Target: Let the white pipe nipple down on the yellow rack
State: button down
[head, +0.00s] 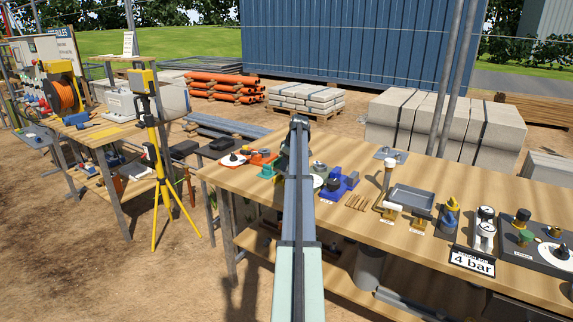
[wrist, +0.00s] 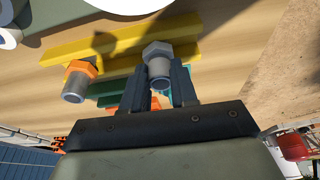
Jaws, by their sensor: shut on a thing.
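My gripper (wrist: 160,76) is shut on the white pipe nipple (wrist: 157,49), which has a pale hex collar and a grey threaded end. In the wrist view the nipple sits between the two dark fingers and overlaps the yellow rack (wrist: 112,47). I cannot tell whether it touches the rack. The rack shows as yellow bars on the wooden bench, with a dark shadow across them. In the head view my arm hides the nipple and the rack.
An orange-collared nipple (wrist: 76,80) is at the yellow rack's left part. A green rack (wrist: 118,99) with an orange part lies close by. In the head view, a blue fixture (head: 341,184) and a grey tray (head: 411,199) stand right of my arm on the bench (head: 345,225).

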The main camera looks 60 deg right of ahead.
jog(key=c, duration=0.8)
grip_release()
jog(key=shift+o, duration=0.3)
jog(key=o, duration=0.4)
jog(key=shift+v, duration=3.5)
jog(key=v, duration=1.3)
jog(key=shift+s+r, duration=0.2)
jog(key=shift+r, duration=0.2)
